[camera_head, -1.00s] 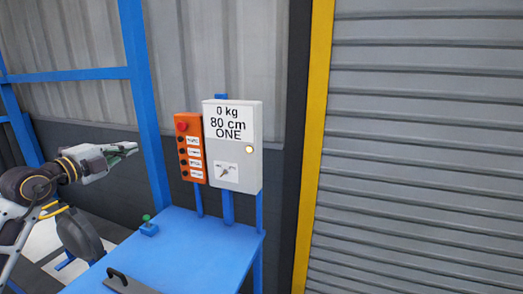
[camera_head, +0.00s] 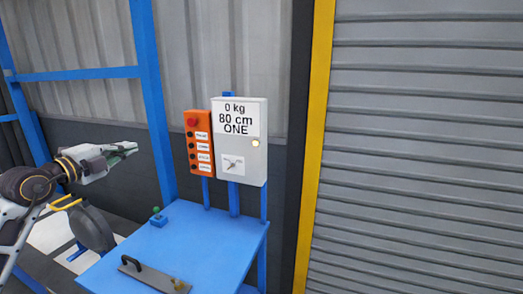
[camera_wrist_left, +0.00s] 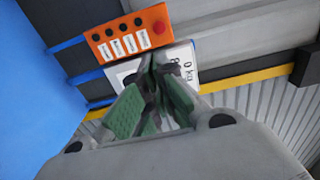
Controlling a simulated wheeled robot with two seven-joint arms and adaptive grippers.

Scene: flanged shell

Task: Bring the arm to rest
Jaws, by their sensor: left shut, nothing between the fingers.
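My left arm comes in from the left in the head view, and its gripper (camera_head: 122,150) hangs in the air left of the control boxes, above the level of the blue table. The fingers are shut with nothing between them. In the left wrist view the green-padded fingers of the gripper (camera_wrist_left: 154,70) meet at their tips, in front of the control boxes. My right gripper is in neither view.
A grey shutter (camera_head: 420,150) fills the right.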

